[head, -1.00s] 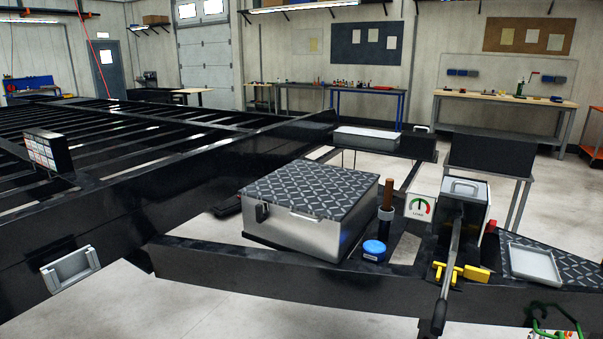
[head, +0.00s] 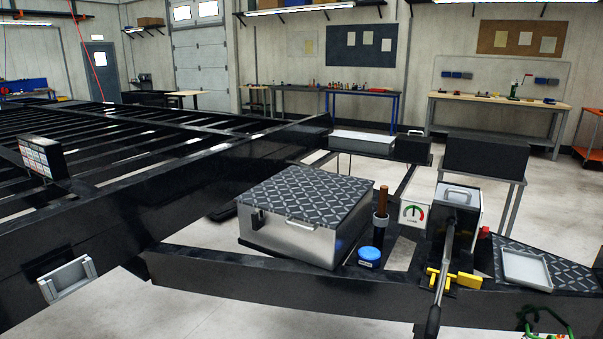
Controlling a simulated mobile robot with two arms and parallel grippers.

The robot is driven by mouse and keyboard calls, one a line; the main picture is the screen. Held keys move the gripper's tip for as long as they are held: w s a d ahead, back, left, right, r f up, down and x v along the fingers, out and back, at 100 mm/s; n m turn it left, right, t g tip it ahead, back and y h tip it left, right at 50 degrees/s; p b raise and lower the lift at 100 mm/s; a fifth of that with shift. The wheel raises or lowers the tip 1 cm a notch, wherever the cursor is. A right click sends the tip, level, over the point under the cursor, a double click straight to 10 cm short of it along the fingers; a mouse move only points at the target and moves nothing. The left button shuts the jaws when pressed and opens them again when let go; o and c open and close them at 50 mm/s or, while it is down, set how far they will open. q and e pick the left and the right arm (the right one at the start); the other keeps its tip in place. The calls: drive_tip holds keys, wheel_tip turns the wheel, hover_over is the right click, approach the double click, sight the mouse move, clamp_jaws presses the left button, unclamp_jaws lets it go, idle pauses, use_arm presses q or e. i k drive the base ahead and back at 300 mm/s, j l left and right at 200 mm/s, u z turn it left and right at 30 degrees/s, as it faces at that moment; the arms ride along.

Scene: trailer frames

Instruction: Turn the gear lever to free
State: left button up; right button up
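A winch-like unit with a grey housing (head: 459,196) stands on the black trailer frame at the right of the head view. A long lever (head: 444,262) slants down from it toward me, ending in a black grip (head: 432,322). Yellow handles (head: 433,278) and a yellow block (head: 469,280) sit low beside the lever. I cannot tell for sure which of these is the gear lever, and no free marking is readable. A small red part (head: 484,232) shows at the unit's right side. Neither of my grippers is in view.
A silver box with a dark tread-plate lid (head: 305,190), a blue-capped can (head: 369,256) and an upright wooden-topped handle (head: 381,203) stand left of the unit. A gauge plate (head: 413,213) is beside it. A grey tray (head: 527,269) lies right. Green cable (head: 545,325) is at bottom right.

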sight(482, 234)
drive_tip(key=l+z, duration=0.2)
drive_tip(key=l, duration=0.4)
drive_tip(key=l+z, duration=0.15)
drive_tip(key=l, duration=0.5)
drive_tip(key=i+l+z, duration=0.2)
drive_tip(key=l, duration=0.4)
drive_tip(key=k, duration=0.1)
